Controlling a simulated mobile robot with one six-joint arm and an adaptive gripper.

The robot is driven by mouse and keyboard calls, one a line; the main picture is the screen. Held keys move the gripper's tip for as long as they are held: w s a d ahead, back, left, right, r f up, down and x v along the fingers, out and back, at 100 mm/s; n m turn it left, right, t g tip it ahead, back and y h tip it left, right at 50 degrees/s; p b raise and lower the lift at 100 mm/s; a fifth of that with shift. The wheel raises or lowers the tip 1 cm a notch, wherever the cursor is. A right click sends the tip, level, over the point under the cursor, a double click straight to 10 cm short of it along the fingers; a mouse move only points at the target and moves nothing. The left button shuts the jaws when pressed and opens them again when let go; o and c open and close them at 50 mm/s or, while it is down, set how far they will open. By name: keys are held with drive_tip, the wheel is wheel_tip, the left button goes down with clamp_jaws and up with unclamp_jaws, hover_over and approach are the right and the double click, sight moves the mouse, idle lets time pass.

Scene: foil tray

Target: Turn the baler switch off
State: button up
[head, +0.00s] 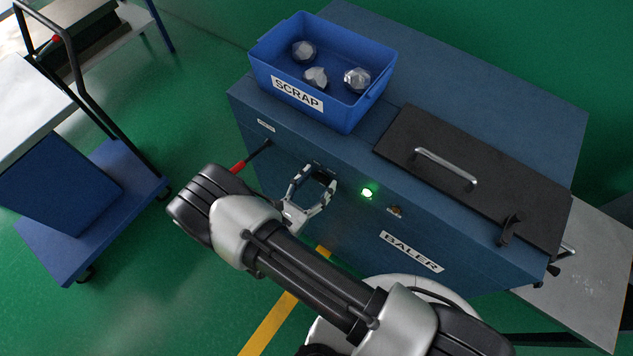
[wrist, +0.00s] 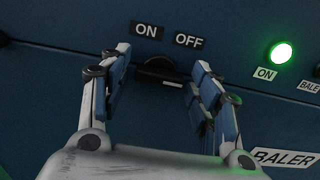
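The baler (head: 335,215) is a blue cabinet with a BALER label on its front. Its switch (wrist: 160,72) is a dark knob below ON and OFF labels in the wrist view; its setting is hard to tell. A green lamp (head: 367,193) glows on the front, and in the wrist view the lamp (wrist: 281,53) has an ON label under it. My gripper (head: 320,175) is at the front panel, left of the lamp. In the wrist view my gripper (wrist: 161,60) is open, with one finger on each side of the switch and gaps visible between.
A blue SCRAP bin (head: 297,95) with crumpled foil balls stands on the baler, beside a black lid (head: 475,165) with a handle. A red-tipped lever (head: 250,158) sticks out left of my gripper. A cart (head: 85,205) stands at the left.

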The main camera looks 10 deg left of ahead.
drive_tip(key=c, duration=0.8)
drive_tip(key=n+b, duration=0.2)
drive_tip(key=n, duration=0.9)
drive_tip(key=shift+n, duration=0.3)
idle(0.4)
drive_tip(key=shift+n, duration=0.3)
drive_tip(key=o, duration=1)
drive_tip(key=shift+o, duration=0.2)
